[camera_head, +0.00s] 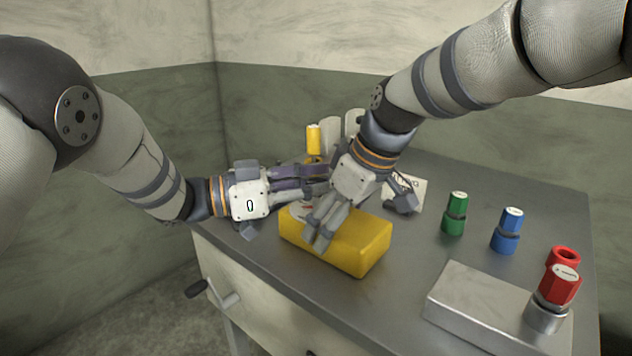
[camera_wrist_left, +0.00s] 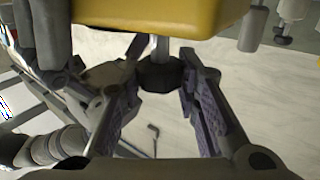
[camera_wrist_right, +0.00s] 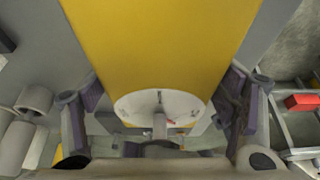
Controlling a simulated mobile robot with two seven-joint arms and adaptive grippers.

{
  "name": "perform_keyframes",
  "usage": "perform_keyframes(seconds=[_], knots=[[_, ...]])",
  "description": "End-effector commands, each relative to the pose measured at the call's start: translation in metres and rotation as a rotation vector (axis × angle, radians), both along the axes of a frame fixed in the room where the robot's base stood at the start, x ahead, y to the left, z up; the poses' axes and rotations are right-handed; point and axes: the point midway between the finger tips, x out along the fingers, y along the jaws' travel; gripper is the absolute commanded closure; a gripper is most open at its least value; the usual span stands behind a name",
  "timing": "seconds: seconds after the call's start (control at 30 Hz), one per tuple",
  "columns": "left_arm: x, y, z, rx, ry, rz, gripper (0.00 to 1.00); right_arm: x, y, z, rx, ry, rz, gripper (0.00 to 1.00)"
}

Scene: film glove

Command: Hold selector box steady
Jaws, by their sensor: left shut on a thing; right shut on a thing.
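The yellow selector box (camera_head: 350,240) lies on the grey table near its front left edge. A white dial with a shaft (camera_wrist_right: 160,105) shows on its face in the right wrist view. My right gripper (camera_head: 322,235) comes from above, with fingers across the box, shut on it. My left gripper (camera_head: 318,184) reaches in from the left behind the box. In the left wrist view its fingers close around a dark knob (camera_wrist_left: 160,74) on a shaft beside the box (camera_wrist_left: 160,14). The knob is hidden by the grippers in the head view.
Green (camera_head: 455,214), blue (camera_head: 507,231) and red (camera_head: 560,285) capped cylinders stand at right, the red ones by a grey metal block (camera_head: 480,300). A yellow cylinder (camera_head: 313,139) and a white card (camera_head: 408,188) stand behind my grippers. A handle (camera_head: 210,290) sticks out in front.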

Motion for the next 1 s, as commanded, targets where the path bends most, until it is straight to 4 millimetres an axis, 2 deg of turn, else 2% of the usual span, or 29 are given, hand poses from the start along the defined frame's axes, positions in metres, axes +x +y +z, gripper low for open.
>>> perform_keyframes(seconds=[0.6,1.0], knots=[[-0.0008,-0.0016,0.0018,-0.005,-0.001,0.450,0.98,-0.0006,-0.0002,-0.0026,-0.002,0.004,0.001,0.71],[-0.0005,-0.0012,0.0025,-0.005,-0.002,0.610,0.98,-0.0009,-0.0001,-0.0026,-0.002,0.004,0.002,0.71]])
